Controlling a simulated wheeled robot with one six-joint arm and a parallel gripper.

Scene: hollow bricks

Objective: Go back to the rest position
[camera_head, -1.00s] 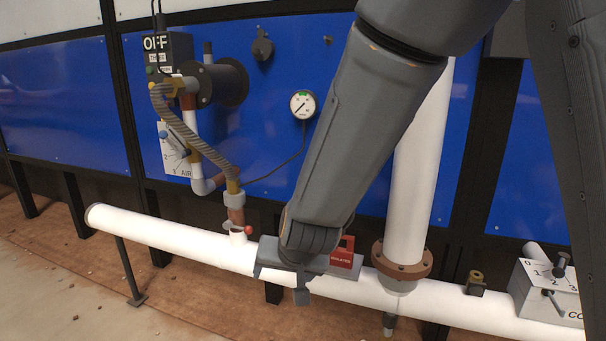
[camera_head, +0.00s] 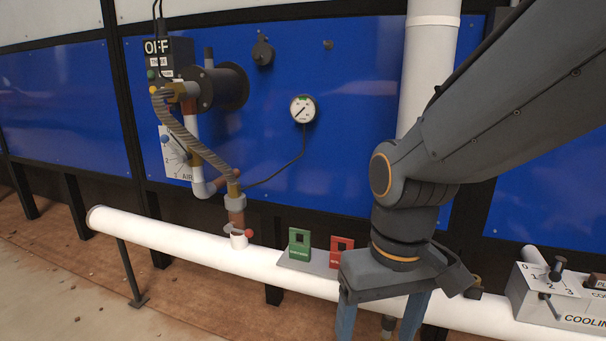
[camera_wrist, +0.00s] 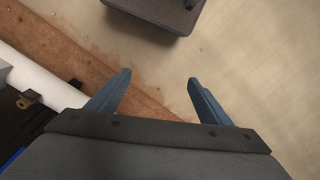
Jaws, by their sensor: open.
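My gripper (camera_head: 382,318) is in front of the white horizontal pipe in the head view, at the lower right of centre. Its two blue fingers point down, spread apart, with nothing between them. In the wrist view the open fingers (camera_wrist: 158,92) stand over the brown and pale floor. My arm reaches in from the upper right in the head view and hides part of the pipe and the lower end of the white vertical pipe.
The white horizontal pipe (camera_head: 170,236) runs along the blue wall panels (camera_head: 75,95). A green block (camera_head: 299,244) and a red block (camera_head: 341,250) stand on a grey plate. A cooling control box (camera_head: 545,300) is at the right. A gauge (camera_head: 303,109) hangs on the panel.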

